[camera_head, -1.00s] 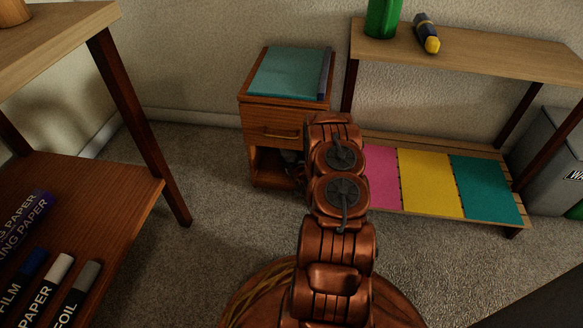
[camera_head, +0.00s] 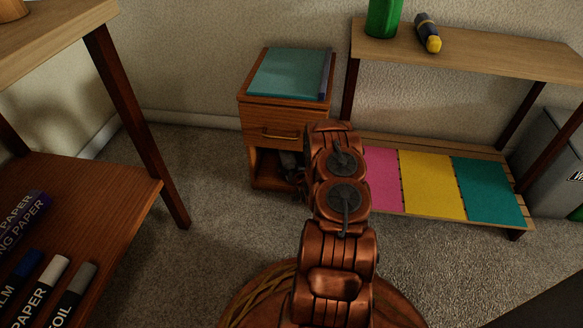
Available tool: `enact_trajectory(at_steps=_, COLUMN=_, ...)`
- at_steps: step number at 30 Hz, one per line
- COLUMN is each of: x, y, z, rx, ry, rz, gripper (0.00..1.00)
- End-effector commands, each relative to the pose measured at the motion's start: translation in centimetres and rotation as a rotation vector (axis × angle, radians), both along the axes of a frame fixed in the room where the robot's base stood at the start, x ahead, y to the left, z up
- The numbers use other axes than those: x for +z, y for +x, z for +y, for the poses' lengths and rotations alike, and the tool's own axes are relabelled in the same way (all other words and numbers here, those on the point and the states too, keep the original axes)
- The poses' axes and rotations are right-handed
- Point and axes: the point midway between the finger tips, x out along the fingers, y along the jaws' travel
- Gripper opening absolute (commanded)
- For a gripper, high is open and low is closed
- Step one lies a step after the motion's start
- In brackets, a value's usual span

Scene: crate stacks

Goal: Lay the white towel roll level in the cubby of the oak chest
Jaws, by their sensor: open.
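The oak chest (camera_head: 262,114) stands against the back wall, with a drawer above and an open cubby (camera_head: 265,166) below. My arm reaches toward it and covers the right side of its front. My gripper (camera_head: 290,161) shows only in part, as a dark shape at the cubby's mouth, left of my wrist. It is open; its fingertips are hard to make out in the shadow. I cannot make out the white towel roll; the right part of the cubby is dark and hidden behind my gripper and arm.
A teal mat and a dark blue bar lie on the chest's top. A low slatted rack (camera_head: 515,217) with pink, yellow and teal mats stands close on the right, under a wooden shelf (camera_head: 480,55). A brown shelf unit (camera_head: 90,190) holds labelled rolls at left.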

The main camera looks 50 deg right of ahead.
Motion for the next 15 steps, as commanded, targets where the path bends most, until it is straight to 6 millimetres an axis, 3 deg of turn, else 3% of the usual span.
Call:
enact_trajectory(at_steps=8, x=0.6, y=-0.6, z=0.2, rx=-0.001, ry=0.0, rz=0.001, gripper=0.9)
enact_trajectory(at_steps=15, x=1.8, y=-3.1, z=1.5, rx=-0.003, ry=0.003, rz=0.003, gripper=0.9)
